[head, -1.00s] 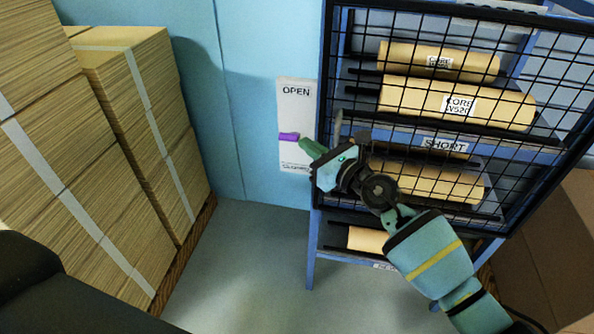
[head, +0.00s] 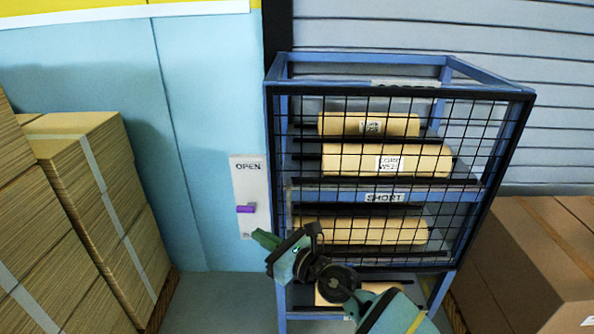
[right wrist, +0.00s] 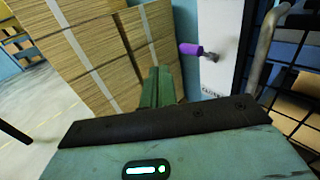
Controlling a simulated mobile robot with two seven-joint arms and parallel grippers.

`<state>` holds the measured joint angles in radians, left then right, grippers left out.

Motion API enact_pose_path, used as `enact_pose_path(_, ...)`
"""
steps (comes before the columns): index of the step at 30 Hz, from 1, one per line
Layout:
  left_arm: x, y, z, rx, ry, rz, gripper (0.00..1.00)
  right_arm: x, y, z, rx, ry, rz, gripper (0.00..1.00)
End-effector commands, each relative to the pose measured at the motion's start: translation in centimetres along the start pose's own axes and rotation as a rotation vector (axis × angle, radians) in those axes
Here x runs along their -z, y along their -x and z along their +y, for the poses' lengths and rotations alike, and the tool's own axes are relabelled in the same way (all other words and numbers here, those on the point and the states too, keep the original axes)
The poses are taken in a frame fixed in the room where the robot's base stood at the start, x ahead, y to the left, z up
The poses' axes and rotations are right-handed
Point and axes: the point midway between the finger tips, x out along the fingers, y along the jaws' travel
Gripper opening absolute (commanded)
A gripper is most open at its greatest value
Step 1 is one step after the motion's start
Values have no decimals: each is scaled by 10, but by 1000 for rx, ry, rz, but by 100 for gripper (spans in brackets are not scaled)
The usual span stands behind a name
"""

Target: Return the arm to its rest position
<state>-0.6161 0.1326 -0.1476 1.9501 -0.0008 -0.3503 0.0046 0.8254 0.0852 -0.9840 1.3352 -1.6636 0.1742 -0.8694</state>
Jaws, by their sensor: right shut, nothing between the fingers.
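My right gripper (head: 262,240) is in front of the lower part of the rack in the head view, its green fingers pointing left. It is shut and empty. In the right wrist view its closed fingers (right wrist: 157,88) show in the middle, with cardboard stacks behind. The fingers are apart from the purple handle (head: 246,209) on the white panel marked OPEN (head: 249,185). The handle also shows in the right wrist view (right wrist: 190,49), up and right of the fingers. My left gripper is not in view.
A blue rack (head: 457,186) with a black mesh front holds several kraft rolls (head: 340,160). Stacked cardboard (head: 80,190) stands at the left. Brown boxes (head: 530,245) stand at the right. Floor (head: 215,300) shows between the left stacks and the rack.

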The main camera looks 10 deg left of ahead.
Motion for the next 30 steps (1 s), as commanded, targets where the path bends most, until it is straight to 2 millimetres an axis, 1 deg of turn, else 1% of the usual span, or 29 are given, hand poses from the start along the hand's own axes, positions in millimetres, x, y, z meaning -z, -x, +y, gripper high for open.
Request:
enact_pose_path(2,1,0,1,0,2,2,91,4,3,2,7,-55,-10,0)
enact_pose_path(5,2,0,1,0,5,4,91,13,15,4,35,-229,-44,0)
enact_pose_path(8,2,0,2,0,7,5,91,29,35,5,87,-512,-102,0)
enact_pose_path(9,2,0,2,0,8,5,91,37,46,4,115,-640,-130,0)
enact_pose_path(11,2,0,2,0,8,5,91,50,63,2,158,-832,-173,0)
enact_pose_path(12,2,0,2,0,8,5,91,60,75,-1,190,-957,-203,0)
enact_pose_path(14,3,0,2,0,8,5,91,75,95,-4,240,-1141,-249,0)
enact_pose_path(15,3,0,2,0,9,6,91,86,109,-5,275,-1260,-282,0)
enact_pose_path(17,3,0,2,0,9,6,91,104,131,-7,330,-1435,-333,0)
enact_pose_path(18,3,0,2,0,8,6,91,117,147,-8,369,-1550,-369,0)
enact_pose_path(20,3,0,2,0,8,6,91,136,172,-7,429,-1718,-427,0)
enact_pose_path(22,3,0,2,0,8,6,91,160,202,-4,504,-1905,-500,0)
enact_pose_path(23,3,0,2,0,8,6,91,170,216,-2,536,-1983,-532,0)
enact_pose_path(24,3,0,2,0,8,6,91,184,235,2,582,-2084,-579,0)
enact_pose_path(26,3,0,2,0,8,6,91,203,264,8,651,-2230,-655,0)
enact_pose_path(27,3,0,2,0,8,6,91,215,283,14,696,-2323,-708,0)
enact_pose_path(29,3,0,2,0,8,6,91,233,313,25,768,-2455,-795,0)
enact_pose_path(30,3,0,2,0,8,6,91,244,333,33,818,-2538,-856,0)
